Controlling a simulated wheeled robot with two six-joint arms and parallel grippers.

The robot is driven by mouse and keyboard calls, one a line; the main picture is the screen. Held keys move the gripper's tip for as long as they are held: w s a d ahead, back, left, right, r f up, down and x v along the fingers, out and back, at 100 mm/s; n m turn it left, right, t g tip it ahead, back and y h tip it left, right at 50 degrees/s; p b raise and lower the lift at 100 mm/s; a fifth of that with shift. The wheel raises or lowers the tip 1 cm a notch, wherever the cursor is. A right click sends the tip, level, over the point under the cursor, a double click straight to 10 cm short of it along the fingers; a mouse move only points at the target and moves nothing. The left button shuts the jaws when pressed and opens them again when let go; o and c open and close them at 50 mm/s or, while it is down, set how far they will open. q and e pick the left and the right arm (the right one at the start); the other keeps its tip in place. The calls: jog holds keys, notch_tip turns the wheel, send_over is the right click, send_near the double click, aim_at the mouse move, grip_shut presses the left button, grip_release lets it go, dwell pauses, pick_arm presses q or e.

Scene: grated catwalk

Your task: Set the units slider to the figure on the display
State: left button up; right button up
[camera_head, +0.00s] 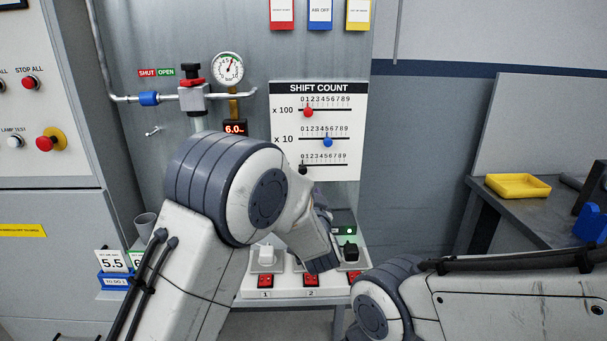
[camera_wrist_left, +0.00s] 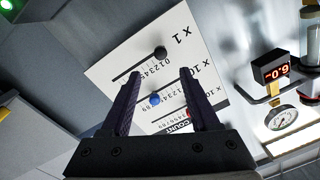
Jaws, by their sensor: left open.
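The white SHIFT COUNT board (camera_head: 345,120) hangs on the grey panel with three slider rows. The units slider, a black knob (camera_head: 303,169), sits at the 0 end of the bottom row. It also shows in the left wrist view (camera_wrist_left: 161,52), in the x 1 row. The red display (camera_head: 235,128) reads 6.0; it is upside down in the wrist view (camera_wrist_left: 276,72). My left gripper (camera_wrist_left: 158,74) is open and empty. Its fingertips are just short of the black knob in that picture; I cannot tell the gap. My left arm hides this gripper in the head view. My right gripper is out of view.
The x 100 red knob (camera_head: 308,112) is near 1 and the x 10 blue knob (camera_head: 327,142) near 5. A gauge (camera_head: 228,69) and valve pipe (camera_head: 192,97) lie left of the board. Switches and plugs line a shelf (camera_head: 290,291) below. A yellow tray (camera_head: 518,186) stands right.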

aim_at(303, 172)
pick_arm(q)
jog(key=w, duration=0.3)
jog(key=w+a+p, duration=0.1)
jog(key=w, duration=0.6)
jog(key=shift+a, duration=0.25)
grip_shut()
dwell(1.0)
